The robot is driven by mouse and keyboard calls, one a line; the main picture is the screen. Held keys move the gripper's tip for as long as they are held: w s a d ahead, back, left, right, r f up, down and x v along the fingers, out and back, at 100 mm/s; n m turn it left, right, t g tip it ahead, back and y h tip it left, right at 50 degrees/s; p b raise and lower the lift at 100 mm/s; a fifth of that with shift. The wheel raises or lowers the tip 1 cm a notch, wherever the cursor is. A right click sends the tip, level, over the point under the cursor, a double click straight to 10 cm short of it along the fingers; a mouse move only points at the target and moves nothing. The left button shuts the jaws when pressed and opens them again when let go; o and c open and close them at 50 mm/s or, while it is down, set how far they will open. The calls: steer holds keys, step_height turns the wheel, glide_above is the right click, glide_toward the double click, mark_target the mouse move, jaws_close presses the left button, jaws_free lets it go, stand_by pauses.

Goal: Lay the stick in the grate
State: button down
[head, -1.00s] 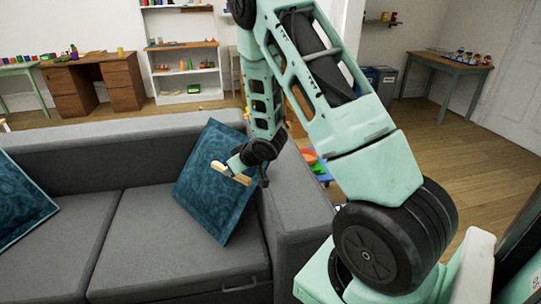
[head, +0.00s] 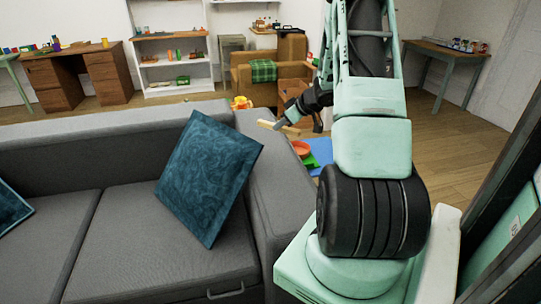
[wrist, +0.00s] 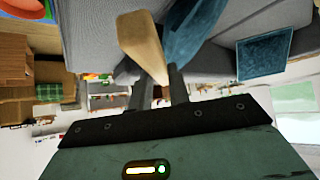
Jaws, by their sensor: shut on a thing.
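The stick (wrist: 143,45) is a short, pale wooden piece. In the wrist view it is between the two fingers of my gripper (wrist: 158,85), which is shut on it. In the head view the stick (head: 279,126) shows small at the end of my gripper (head: 285,122), held up in the air near the right end of the sofa. The grate does not show in a way I can make out in either view.
A grey sofa (head: 140,215) with a blue cushion (head: 208,178) fills the left and front. Beyond it stand a brown armchair (head: 291,50), a white shelf (head: 170,62) and a wooden desk (head: 75,75). Wooden floor is open at right.

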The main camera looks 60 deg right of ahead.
step_height(320, 180, down, 17)
steer(key=b, duration=0.3)
steer(key=shift+b, duration=0.35)
steer(key=shift+f, duration=0.2)
steer(key=c, duration=1.3)
jaws_free()
steer(key=shift+r, duration=0.25)
steer(key=p+v, duration=0.2)
steer(key=v, duration=0.9)
steer(key=shift+s+r, duration=0.25)
steer(key=shift+s, duration=0.05)
